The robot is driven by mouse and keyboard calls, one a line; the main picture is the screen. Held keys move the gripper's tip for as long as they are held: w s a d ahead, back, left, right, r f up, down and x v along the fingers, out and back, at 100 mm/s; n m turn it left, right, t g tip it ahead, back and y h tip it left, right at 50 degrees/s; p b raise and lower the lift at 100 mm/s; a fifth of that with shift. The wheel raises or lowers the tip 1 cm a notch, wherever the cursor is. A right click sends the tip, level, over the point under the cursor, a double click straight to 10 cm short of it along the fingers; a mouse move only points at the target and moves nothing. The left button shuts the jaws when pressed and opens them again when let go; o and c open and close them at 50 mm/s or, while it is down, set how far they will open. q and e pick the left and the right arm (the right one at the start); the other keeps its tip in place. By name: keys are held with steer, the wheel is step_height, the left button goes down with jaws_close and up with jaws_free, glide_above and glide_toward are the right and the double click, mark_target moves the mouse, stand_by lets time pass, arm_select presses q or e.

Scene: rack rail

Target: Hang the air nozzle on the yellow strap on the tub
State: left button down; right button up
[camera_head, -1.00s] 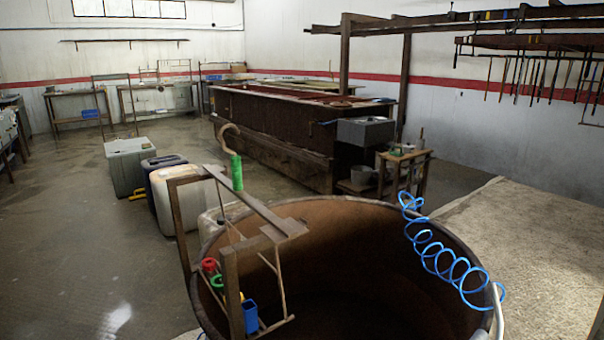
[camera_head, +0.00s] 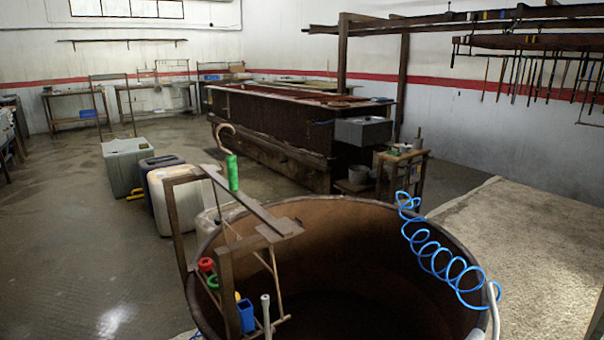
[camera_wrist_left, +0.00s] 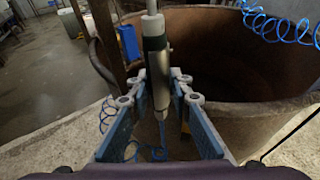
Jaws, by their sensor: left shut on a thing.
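The air nozzle (camera_wrist_left: 158,75) has a grey tube, a dark collar and a metal body. My left gripper (camera_wrist_left: 160,88) is shut on its body and holds it roughly upright, tube up, by the tub's outer side. The light tube of the nozzle (camera_head: 266,312) also shows at the bottom of the head view, in front of the rack. The large brown tub (camera_head: 335,225) is round and open; its wall (camera_wrist_left: 225,50) fills the wrist view's upper right. A small yellow piece (camera_head: 238,296) shows beside the rack post; I cannot tell whether it is the strap. My right gripper is out of view.
A metal rack (camera_head: 228,262) stands at the tub's left rim. It carries a green-handled hook (camera_head: 232,172), red and green rings and a blue holder (camera_head: 246,316). A coiled blue hose (camera_head: 440,255) hangs at the tub's right rim. Canisters stand behind on the left.

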arm_select(q)
step_height(320, 180, up, 5)
steer(key=s+a, duration=0.1)
steer(key=a, duration=0.2)
steer(key=s+d+f+m+h, duration=0.1)
steer(key=d+f, duration=0.2)
steer(key=f, duration=0.5)
steer(key=s+d+f+m+h+b, duration=0.1)
steer(key=s+d+f, duration=0.1)
steer(key=f, duration=0.6)
steer(key=shift+s+d+f+g+h, duration=0.15)
steer(key=shift+d+f+g+h, duration=0.25)
steer(key=shift+d, duration=0.2)
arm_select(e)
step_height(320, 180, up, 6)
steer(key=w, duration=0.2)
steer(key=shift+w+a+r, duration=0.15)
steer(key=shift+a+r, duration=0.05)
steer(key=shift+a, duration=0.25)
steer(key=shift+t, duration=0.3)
arm_select(q)
steer(key=shift+w+d, duration=0.15)
steer(key=shift+w, duration=0.35)
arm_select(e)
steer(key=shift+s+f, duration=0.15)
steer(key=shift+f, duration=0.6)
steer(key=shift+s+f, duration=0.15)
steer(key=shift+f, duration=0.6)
